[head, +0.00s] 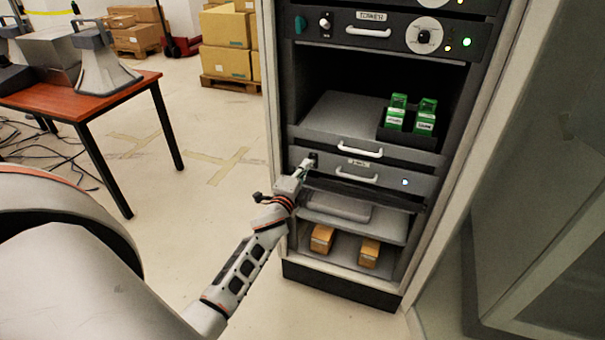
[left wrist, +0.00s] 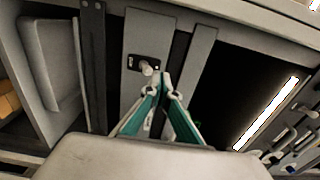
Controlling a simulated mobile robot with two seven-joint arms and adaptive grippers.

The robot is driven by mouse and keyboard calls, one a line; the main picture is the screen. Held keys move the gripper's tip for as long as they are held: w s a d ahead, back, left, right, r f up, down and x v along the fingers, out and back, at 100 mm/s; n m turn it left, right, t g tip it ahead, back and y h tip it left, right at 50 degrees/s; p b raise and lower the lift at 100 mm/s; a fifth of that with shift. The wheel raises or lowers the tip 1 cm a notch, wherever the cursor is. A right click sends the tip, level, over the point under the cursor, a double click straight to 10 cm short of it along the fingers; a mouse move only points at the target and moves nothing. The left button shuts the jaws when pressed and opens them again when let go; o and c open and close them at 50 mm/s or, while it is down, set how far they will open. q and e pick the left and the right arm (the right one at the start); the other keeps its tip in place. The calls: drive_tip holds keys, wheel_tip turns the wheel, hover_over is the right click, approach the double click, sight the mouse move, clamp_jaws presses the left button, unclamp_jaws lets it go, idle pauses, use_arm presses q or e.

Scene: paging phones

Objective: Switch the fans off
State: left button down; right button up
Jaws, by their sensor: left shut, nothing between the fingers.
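My right gripper is out of view.
Above is a shelf tray with green boxes (head: 396,113) and a top unit with knobs and lamps (head: 423,37). Below, a shelf holds small orange-brown boxes (head: 321,239). A red-topped table (head: 70,100) with horn speakers stands left. A cabinet door (head: 540,190) stands right.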

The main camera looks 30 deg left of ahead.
sight(313, 153)
use_arm(q)
drive_tip(key=b+x, duration=0.1)
drive_tip(key=x, duration=0.2)
drive_tip(key=shift+w, duration=0.25)
drive_tip(key=shift+w+a, duration=0.15)
drive_tip(key=shift+w, duration=0.3)
drive_tip(key=shift+r, duration=0.1)
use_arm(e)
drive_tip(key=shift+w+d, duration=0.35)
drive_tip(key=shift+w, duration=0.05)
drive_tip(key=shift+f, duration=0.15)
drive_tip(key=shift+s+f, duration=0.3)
